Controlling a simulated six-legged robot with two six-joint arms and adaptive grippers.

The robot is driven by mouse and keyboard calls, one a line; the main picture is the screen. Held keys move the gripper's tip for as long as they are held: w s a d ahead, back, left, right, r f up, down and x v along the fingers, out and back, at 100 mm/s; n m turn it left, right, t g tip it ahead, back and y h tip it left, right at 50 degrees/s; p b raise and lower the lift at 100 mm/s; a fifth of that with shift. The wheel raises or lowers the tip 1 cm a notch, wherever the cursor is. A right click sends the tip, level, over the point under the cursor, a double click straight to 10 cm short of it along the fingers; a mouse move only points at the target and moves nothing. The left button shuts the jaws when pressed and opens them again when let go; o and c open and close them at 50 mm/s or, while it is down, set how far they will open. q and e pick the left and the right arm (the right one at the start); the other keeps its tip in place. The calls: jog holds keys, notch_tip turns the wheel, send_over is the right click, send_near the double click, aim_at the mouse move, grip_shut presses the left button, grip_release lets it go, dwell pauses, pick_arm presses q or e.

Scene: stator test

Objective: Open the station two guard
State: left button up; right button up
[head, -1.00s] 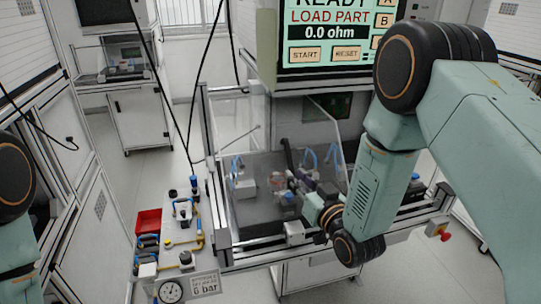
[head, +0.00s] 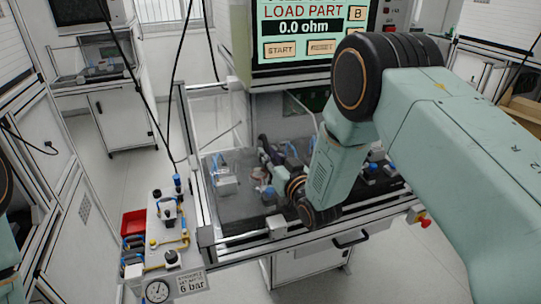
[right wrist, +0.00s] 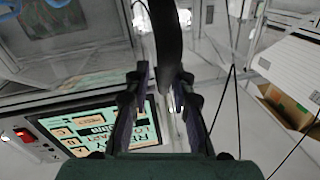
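The test station in the middle of the head view has a metal-framed enclosure (head: 192,160) with clear panes around a dark work bed (head: 235,207). How far its guard stands open is hard to make out through the clear panes. My right gripper (head: 268,158) is at the enclosure, partly hidden by my own wrist. In the right wrist view a thick dark bar, which looks like a handle (right wrist: 168,35), runs between the two fingers of my right gripper (right wrist: 164,80). Whether the fingers press on it is unclear. My left gripper is out of view.
A screen (head: 310,30) reading "LOAD PART" and "0.0 ohm" hangs above the station. An air panel with a gauge (head: 157,291) and a red bin (head: 134,223) stand left of it. Dark cables hang in front.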

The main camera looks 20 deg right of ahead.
jog(key=shift+a, duration=0.3)
jog(key=shift+c, duration=0.3)
jog(key=shift+w+a, duration=0.1)
jog(key=shift+a, duration=0.05)
jog(key=shift+c, duration=0.8)
jog(key=shift+w, duration=0.1)
jog(key=shift+c, duration=0.8)
jog(key=shift+d+f, duration=0.1)
jog(key=shift+d, duration=0.25)
grip_shut()
jog(key=shift+a, duration=0.1)
jog(key=shift+a, duration=0.15)
